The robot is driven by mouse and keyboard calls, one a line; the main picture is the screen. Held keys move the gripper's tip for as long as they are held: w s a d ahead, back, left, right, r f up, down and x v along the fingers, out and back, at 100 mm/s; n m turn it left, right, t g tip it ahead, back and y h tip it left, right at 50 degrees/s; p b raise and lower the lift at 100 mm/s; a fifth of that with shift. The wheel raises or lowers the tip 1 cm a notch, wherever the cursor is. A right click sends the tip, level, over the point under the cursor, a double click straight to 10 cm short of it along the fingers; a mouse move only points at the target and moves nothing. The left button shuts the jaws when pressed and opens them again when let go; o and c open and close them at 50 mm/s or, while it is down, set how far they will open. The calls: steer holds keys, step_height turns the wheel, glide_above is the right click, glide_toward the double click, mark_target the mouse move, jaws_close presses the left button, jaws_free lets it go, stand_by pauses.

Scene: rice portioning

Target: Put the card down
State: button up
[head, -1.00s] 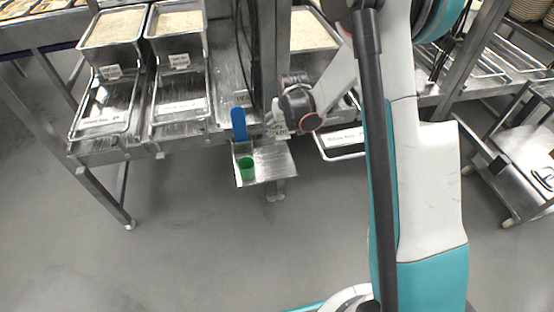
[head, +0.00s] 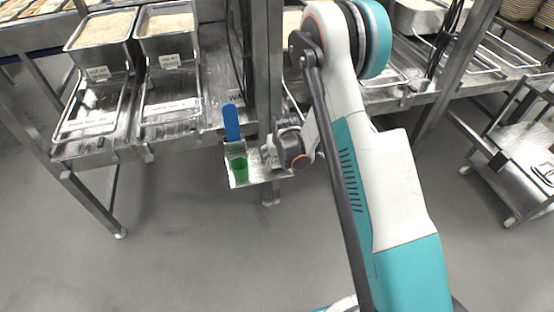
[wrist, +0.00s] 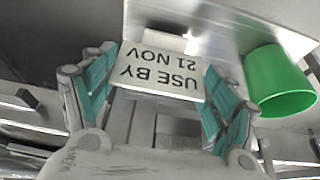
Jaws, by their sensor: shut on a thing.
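The card (wrist: 155,68) is a small white plate that reads "USE BY 21 NOV", upside down in the wrist view. My gripper (wrist: 160,80) is shut on it, with a teal-padded finger at each side edge. In the head view my gripper (head: 270,152) is over the right part of a small steel shelf (head: 262,178), beside the post. The card cannot be made out clearly there. The shelf also shows beyond the card in the wrist view (wrist: 215,38). Whether the card touches the shelf I cannot tell.
A green cup (head: 239,169) stands on the shelf left of my gripper; it is close on the right in the wrist view (wrist: 280,82). A blue handle (head: 231,122) rises behind it. Rice pans (head: 166,30) stand on the rack at left. A steel cart (head: 520,150) is at right.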

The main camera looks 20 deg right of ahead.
steer(key=shift+f, duration=0.65)
steer(key=o, duration=0.9)
steer(key=shift+f, duration=0.15)
steer(key=shift+o, duration=0.2)
